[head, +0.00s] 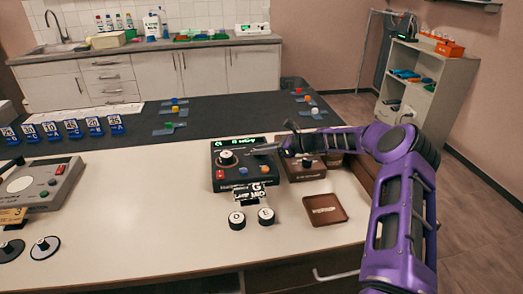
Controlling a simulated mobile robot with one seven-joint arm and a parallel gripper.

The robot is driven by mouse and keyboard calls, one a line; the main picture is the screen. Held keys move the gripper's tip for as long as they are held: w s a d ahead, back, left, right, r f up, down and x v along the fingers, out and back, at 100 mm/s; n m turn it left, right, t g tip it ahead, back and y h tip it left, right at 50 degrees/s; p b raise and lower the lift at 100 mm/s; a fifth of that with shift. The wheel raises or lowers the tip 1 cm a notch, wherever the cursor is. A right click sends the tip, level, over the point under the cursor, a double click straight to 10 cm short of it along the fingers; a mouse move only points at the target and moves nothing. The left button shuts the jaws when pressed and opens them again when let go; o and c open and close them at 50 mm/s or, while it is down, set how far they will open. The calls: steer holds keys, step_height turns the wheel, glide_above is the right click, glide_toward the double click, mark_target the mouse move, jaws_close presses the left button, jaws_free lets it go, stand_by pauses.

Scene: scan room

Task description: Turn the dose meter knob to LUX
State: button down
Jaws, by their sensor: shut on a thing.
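A black box-shaped meter (258,172) with a lit green display (236,144) stands on the pale table in the head view; I take it as the dose meter. My purple arm reaches in from the right. My gripper (251,152) is low over the meter, its dark fingers pointing left at the knob. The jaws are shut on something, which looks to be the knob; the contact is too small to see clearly. The knob's markings and pointer are not readable.
A brown box (304,172) stands right of the meter, partly under my gripper. A brown tray (325,209), a black-and-white sign (250,192) and two round knobs (237,220) lie in front. A grey console (40,187) stands at left. The table between is clear.

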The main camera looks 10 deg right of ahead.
steer(key=shift+m+h, duration=0.3)
steer(key=m+t+h+b, duration=0.1)
steer(key=m+t+b, duration=0.1)
steer(key=shift+s+a+f+t+h, duration=0.1)
steer(key=shift+s+f+t+h, duration=0.1)
steer(key=shift+f+t+h, duration=0.15)
steer(key=m+h+b, duration=0.1)
steer(key=m+t+h+b, duration=0.2)
steer(key=shift+s+a+r+m, duration=0.1)
steer(key=shift+s+a+m, duration=0.05)
steer(key=shift+a+m, duration=0.15)
steer(key=m+h, duration=0.1)
steer(key=h, duration=0.1)
steer(key=m+t+h+b, duration=0.1)
steer(key=m, duration=0.1)
steer(key=m+t+h, duration=0.1)
steer(key=m+h, duration=0.1)
steer(key=shift+a+r+h+b, duration=0.3)
steer(key=shift+a+h, duration=0.05)
steer(key=shift+a, duration=0.05)
steer(key=shift+a+m+g+h, duration=0.1)
steer(key=shift+m+g+h, duration=0.25)
steer(key=shift+m+h, duration=2.1)
steer(key=shift+h, duration=0.25)
steer(key=c, duration=0.8)
jaws_free()
